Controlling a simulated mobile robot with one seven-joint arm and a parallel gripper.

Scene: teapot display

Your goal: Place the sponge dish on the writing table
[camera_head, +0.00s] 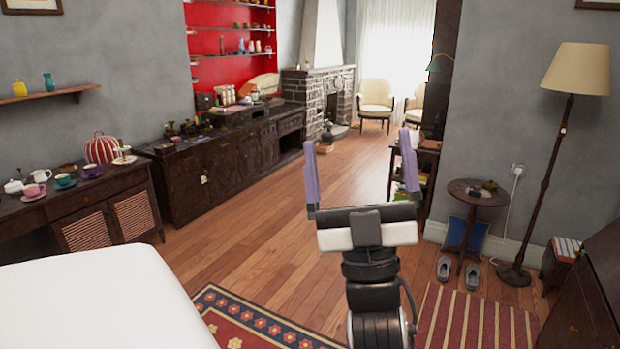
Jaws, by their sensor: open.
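My gripper (357,140) is raised in the middle of the view, with its two purple fingers wide apart and nothing between them. I cannot make out a sponge dish among the small items in view. I cannot tell for certain which piece of furniture is the writing table. A dark table (398,165) with books on its shelves stands beyond my gripper to the right, partly hidden by the wall and my right finger. A green lamp (440,62) shows above it.
A dark cabinet (95,222) with cups and a teapot stands left, before a long carved sideboard (195,190). A white bed-like surface (100,300) fills the lower left. A round side table (478,197), slippers (444,268) and floor lamp (535,190) stand right. The central wooden floor is clear.

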